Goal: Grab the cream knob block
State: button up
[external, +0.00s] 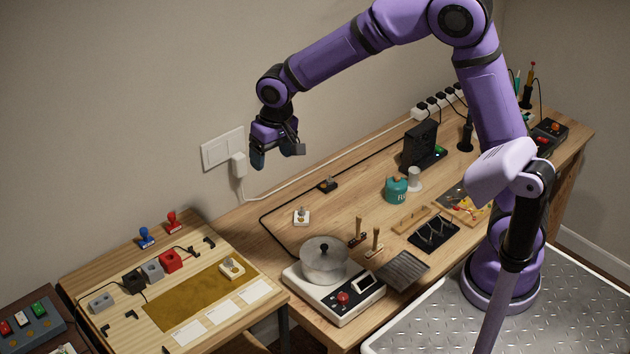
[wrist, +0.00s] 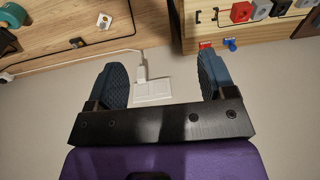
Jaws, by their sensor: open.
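A second, similar cream block with a knob (external: 232,267) sits on the golden mat of the left table. My gripper (external: 278,160) is open and empty, high above the bench near the wall, apart from both blocks. In the wrist view, its two dark fingers (wrist: 162,60) are spread wide with nothing between them.
A wall plug (external: 238,166) is near my gripper. Coloured blocks (external: 170,261) and stamps (external: 172,223) stand on the left table.

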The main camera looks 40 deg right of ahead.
jog(key=g, duration=0.1)
send_over(233, 261)
notch_tip(233, 261, down, 17)
jog(key=shift+h, duration=0.3)
notch_tip(233, 261, down, 11)
jog(key=shift+r, duration=0.1)
jog(key=shift+c, duration=0.4)
jog(key=c, duration=0.9)
